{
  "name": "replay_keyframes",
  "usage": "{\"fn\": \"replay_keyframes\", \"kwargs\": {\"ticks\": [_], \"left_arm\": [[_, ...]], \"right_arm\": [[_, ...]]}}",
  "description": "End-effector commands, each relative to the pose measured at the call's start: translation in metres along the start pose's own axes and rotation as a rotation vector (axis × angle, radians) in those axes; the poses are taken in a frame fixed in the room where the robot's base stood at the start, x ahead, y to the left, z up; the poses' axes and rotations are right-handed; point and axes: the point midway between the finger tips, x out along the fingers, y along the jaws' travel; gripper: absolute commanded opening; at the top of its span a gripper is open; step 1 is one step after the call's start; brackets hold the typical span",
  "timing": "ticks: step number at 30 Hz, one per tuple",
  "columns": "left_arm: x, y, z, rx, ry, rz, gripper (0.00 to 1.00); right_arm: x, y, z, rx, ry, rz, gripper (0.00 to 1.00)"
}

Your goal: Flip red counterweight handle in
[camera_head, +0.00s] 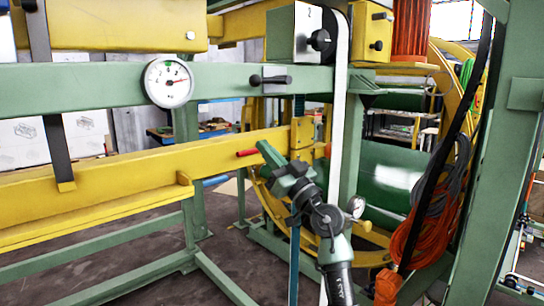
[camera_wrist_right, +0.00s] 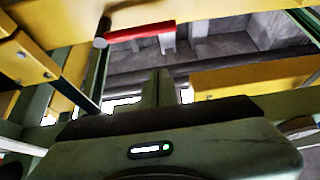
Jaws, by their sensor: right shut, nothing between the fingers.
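The red counterweight handle (camera_head: 246,153) is a short red bar near the right end of the long yellow beam in the head view. In the right wrist view the red handle (camera_wrist_right: 140,33) lies roughly crosswise above my fingers, with a dark round end piece at its left. My right gripper (camera_head: 264,149) has its green fingertips just right of the handle in the head view, partly covering the beam behind. In the wrist view my right gripper (camera_wrist_right: 159,82) is shut and empty, its fingers appearing below the handle. The head view does not show whether they touch. My left gripper is not in view.
The yellow beam (camera_head: 120,185) and a green rail (camera_head: 80,92) with a round gauge (camera_head: 168,82) run across the left. A white upright strap (camera_head: 339,110) stands behind my arm. Orange cable coils (camera_head: 410,230) hang at the right. Open floor shows below the beam.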

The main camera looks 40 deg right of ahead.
Motion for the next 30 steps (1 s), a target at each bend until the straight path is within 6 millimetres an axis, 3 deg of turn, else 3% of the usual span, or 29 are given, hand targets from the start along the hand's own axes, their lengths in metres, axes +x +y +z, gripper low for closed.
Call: {"fn": "replay_keyframes", "kwargs": {"ticks": [7,9,15,30], "left_arm": [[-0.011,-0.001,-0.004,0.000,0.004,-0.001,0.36],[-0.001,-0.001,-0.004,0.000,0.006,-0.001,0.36],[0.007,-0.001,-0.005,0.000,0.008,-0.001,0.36],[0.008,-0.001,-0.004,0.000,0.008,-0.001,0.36]], "right_arm": [[0.055,0.000,-0.003,-0.001,0.000,0.000,0.00],[0.046,0.000,0.017,0.000,-0.005,0.000,0.00],[0.039,0.000,0.035,0.000,-0.001,0.000,0.00],[0.038,0.000,0.038,-0.002,-0.001,-0.002,0.00]]}}
